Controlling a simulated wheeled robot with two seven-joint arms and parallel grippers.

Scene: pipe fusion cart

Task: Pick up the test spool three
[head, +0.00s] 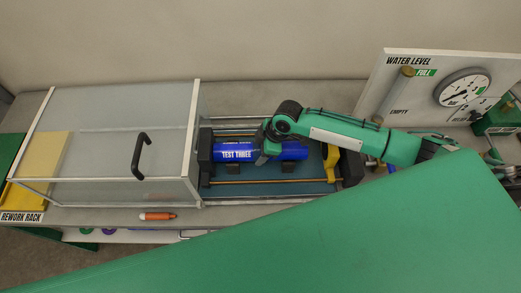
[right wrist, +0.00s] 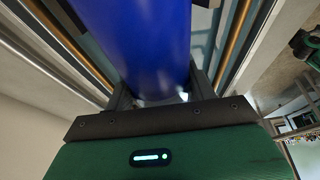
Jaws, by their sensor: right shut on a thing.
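The test spool three (head: 236,152) is a blue cylinder with white "TEST THREE" lettering. In the head view it lies along the cradle of the cart, between two dark end blocks. My right gripper (head: 268,150) reaches it from the right and is shut around its middle. In the right wrist view the blue spool (right wrist: 145,40) fills the space between the fingers of my right gripper (right wrist: 160,95). I cannot tell whether the spool is lifted off its supports. My left gripper is not in view.
A clear-walled guard box (head: 110,140) with a black handle stands left of the cradle. An orange marker-like object (head: 157,216) lies on the front ledge. A water level panel with a gauge (head: 462,88) stands at the back right. A rework rack (head: 25,217) is at far left.

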